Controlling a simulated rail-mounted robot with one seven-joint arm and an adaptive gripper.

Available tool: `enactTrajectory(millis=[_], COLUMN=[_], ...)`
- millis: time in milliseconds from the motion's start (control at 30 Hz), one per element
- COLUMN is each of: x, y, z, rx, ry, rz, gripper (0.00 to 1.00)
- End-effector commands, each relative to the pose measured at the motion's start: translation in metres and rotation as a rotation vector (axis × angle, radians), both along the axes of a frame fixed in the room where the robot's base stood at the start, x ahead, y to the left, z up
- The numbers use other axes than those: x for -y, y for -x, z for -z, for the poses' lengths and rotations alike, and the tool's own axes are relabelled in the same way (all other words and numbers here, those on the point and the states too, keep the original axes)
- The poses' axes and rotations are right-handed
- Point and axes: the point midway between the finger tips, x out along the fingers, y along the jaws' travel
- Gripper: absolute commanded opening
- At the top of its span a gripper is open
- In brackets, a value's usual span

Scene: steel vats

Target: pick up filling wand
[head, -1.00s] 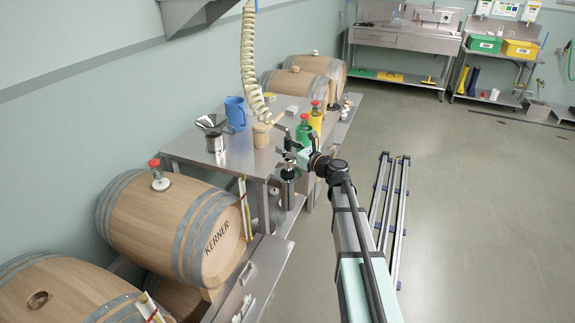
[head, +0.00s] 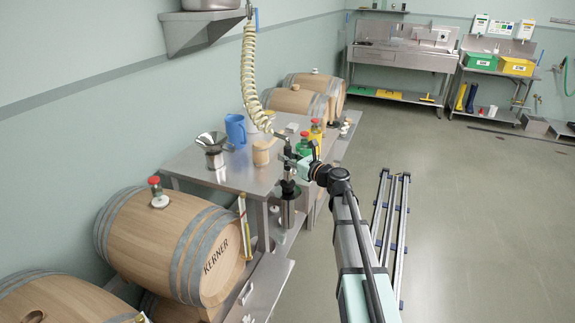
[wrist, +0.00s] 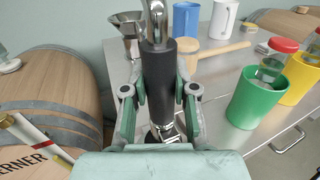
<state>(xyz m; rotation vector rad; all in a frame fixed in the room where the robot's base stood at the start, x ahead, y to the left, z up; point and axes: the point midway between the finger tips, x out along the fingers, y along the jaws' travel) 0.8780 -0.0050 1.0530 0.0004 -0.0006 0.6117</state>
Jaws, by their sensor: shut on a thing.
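The filling wand has a black grip (wrist: 160,85) and a bent steel top, seen upright in the middle of the wrist view. My gripper (wrist: 159,92) is shut on the black grip, one finger on each side. In the head view my gripper (head: 297,168) is at the table's front right corner, with the wand's bent top (head: 282,139) above it. The cream coiled hose (head: 251,75) runs down to the wand's top. A steel cylinder (head: 288,208) stands below the gripper. Whether the wand's lower end is inside it is hard to tell.
The steel table (head: 225,177) carries a funnel pot (head: 213,149), a blue jug (head: 235,131), a wooden mallet (head: 261,153) and green (wrist: 256,98) and yellow (wrist: 300,77) containers. The KERNER barrel (head: 170,245) lies at left. The floor at right is mostly clear beyond the rails (head: 390,225).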

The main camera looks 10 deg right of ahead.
Motion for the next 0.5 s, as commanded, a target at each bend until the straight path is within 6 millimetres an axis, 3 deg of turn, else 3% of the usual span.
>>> enactTrajectory(millis=[500], x=[0.000], y=[-0.001], z=[-0.104], rx=[0.004], ry=[0.001], rz=[-0.001], gripper=[0.00])
